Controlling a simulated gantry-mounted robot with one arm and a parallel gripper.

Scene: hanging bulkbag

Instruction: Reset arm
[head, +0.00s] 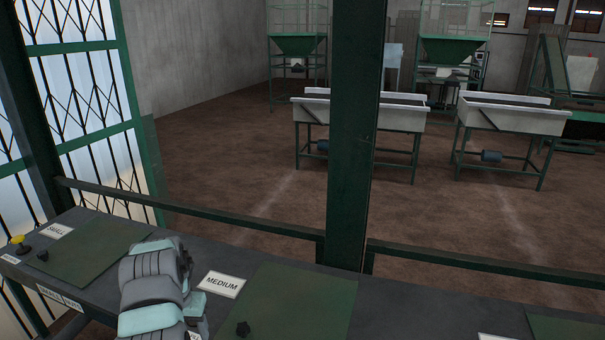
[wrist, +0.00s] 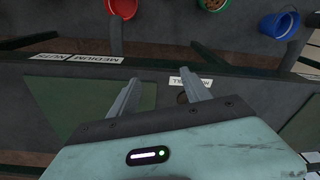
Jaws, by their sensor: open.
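My gripper (wrist: 158,76) shows in the wrist view with its two grey fingers spread apart. Nothing is held between them. The fingers extend over the dark bench top (wrist: 225,58), near a white label (wrist: 190,82) partly hidden by the right finger. In the head view my arm, in grey and pale green, is over the bench at the lower left. I cannot make out the fingertips there.
The bench carries green panels (head: 297,305) and a MEDIUM label (head: 222,284). A yellow knob (head: 18,241) sits at its left end. A green post (head: 350,130) rises behind it. A blue bucket (wrist: 278,24) and red bucket (wrist: 214,4) show beyond the bench edge.

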